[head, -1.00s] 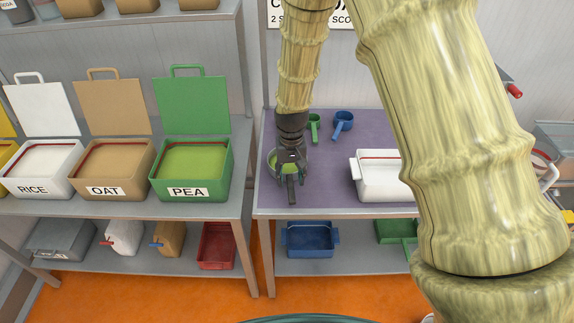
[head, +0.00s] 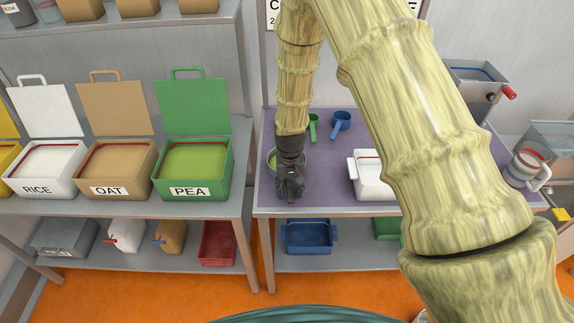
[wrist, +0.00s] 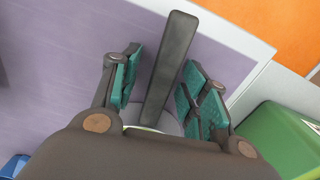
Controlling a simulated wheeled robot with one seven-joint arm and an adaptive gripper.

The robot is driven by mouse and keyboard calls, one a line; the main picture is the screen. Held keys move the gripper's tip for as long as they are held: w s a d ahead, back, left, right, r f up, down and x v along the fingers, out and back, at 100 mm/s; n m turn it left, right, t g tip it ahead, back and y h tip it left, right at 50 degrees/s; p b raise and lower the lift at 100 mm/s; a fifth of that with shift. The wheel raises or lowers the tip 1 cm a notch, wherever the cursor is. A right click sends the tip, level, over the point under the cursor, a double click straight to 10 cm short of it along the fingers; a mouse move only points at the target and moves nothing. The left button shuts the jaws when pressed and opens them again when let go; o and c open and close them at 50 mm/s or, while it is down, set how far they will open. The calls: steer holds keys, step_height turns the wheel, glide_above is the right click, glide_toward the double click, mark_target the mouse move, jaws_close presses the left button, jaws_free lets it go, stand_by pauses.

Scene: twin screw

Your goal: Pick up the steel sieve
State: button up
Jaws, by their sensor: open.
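The steel sieve (head: 271,167) sits near the left front corner of the purple worktop, with green showing inside its bowl. My gripper (head: 290,190) is over its right front side and hides part of it. In the wrist view, a long dark grey handle (wrist: 170,65) lies between the two teal finger pads of my gripper (wrist: 163,88). The jaws are open, with a gap visible on both sides of the handle. The bowl rim shows only in part behind my gripper body.
On the purple worktop (head: 325,180) are a green scoop (head: 313,124), a blue scoop (head: 342,122) and a white bin (head: 367,178). A green PEA bin (head: 192,170) stands on the counter to the left. A blue bin (head: 308,237) is on the shelf below.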

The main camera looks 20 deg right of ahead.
steer(key=shift+c, duration=0.2)
jaws_close()
steer(key=shift+r, duration=0.15)
